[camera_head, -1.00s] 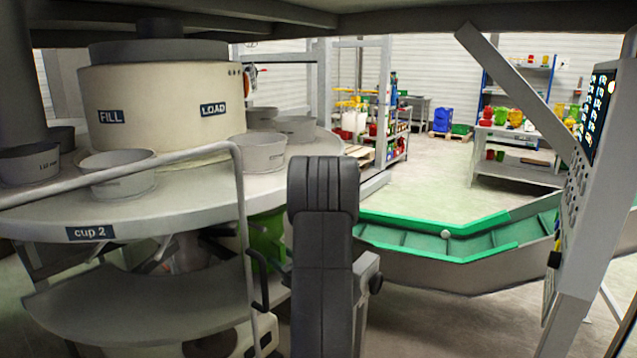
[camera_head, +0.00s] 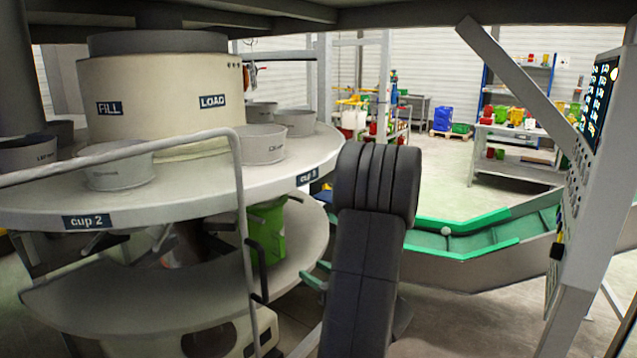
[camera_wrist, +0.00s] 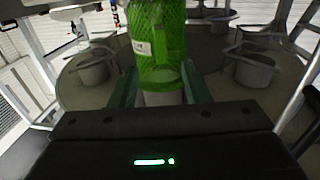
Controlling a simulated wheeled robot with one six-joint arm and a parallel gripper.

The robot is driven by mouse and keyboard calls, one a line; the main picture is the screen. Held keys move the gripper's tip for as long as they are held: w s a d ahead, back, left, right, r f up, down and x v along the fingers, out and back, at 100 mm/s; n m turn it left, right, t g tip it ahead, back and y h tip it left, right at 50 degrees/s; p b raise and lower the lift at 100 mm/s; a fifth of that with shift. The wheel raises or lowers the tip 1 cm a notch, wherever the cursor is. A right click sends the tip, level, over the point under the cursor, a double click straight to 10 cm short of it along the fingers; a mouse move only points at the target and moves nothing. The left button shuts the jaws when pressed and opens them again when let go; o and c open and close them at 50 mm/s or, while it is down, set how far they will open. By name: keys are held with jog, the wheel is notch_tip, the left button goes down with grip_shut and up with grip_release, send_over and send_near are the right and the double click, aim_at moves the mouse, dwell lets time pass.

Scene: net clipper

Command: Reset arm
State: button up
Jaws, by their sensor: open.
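My gripper (camera_wrist: 158,88) has two green fingers that stand apart, one on each side of a green net bag (camera_wrist: 160,45) in the wrist view. The bag has a small white label and is ahead of the palm; I cannot tell whether a finger touches it. In the head view a green net bag (camera_head: 266,232) is below the edge of the round table, left of my arm. My dark arm leans right in the middle of the head view and hides most of my gripper, with a green finger (camera_head: 316,282) showing at its left.
The round table (camera_head: 200,200) with several grey cups fills the left. A bent grey rail (camera_head: 243,200) stands close to the bag. A green-edged conveyor (camera_head: 480,240) is behind my arm at right. A slanted frame with a control panel (camera_head: 597,100) is at far right.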

aim_at(283, 250)
jog(key=p+x, duration=0.1)
jog(key=x, duration=0.3)
jog(key=p+x, duration=0.1)
jog(key=x, duration=0.3)
jog(key=p+x, duration=0.1)
jog(key=x, duration=0.4)
jog(key=shift+r, duration=0.4)
jog(key=w+d+p+v, duration=0.1)
jog(key=v, duration=1.1)
jog(key=shift+d+f, duration=0.2)
jog(key=shift+d, duration=0.2)
jog(key=shift+s, duration=0.1)
